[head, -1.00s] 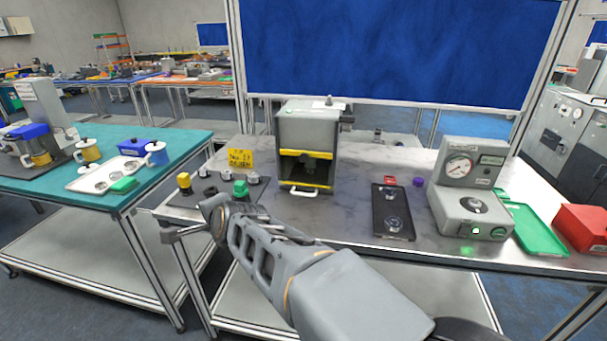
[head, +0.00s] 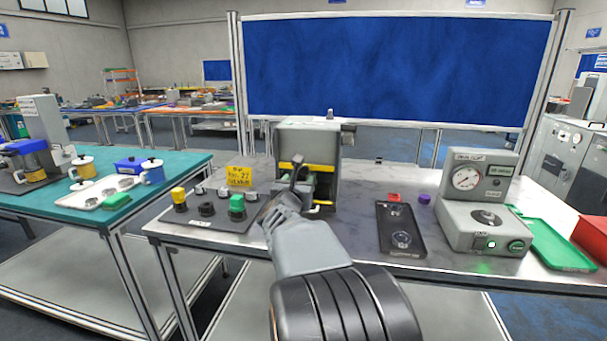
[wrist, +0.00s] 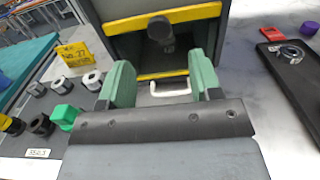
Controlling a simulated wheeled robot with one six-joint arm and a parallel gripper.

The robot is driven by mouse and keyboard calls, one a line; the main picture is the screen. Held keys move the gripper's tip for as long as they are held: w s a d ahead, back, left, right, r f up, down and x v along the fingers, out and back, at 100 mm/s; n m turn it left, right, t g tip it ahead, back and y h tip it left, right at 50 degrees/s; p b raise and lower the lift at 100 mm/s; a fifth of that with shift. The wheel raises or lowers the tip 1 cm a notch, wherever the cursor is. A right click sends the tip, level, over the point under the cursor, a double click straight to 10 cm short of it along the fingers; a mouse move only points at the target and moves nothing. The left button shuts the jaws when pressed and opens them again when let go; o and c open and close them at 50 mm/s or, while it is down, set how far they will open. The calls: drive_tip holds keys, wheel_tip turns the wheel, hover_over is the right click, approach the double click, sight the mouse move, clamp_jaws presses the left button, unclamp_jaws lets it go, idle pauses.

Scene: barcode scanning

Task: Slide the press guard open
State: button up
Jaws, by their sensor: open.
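The press (head: 322,140) is a grey box on the metal bench, with a dark opening in front. Yellow bars edge the opening above and below; the upper bar (wrist: 185,14) and lower bar (wrist: 147,76) show in the wrist view. A pale guard handle (wrist: 170,90) sits just below the lower bar; in the head view my arm hides most of it. My gripper (wrist: 160,65) is open in front of the press. Its green fingers appear on either side of the handle in the wrist view, with nothing held. I cannot tell whether they touch it.
Left of the press are a yellow note (head: 239,177) and a panel of knobs with a green button (head: 237,204). To the right lie a black tray (head: 401,240), a gauge unit (head: 478,205) and a green tray (head: 560,249). Bare bench lies between press and black tray.

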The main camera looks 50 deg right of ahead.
sight(304, 172)
drive_tip(key=x, duration=0.8)
drive_tip(key=shift+p, duration=0.4)
clamp_jaws()
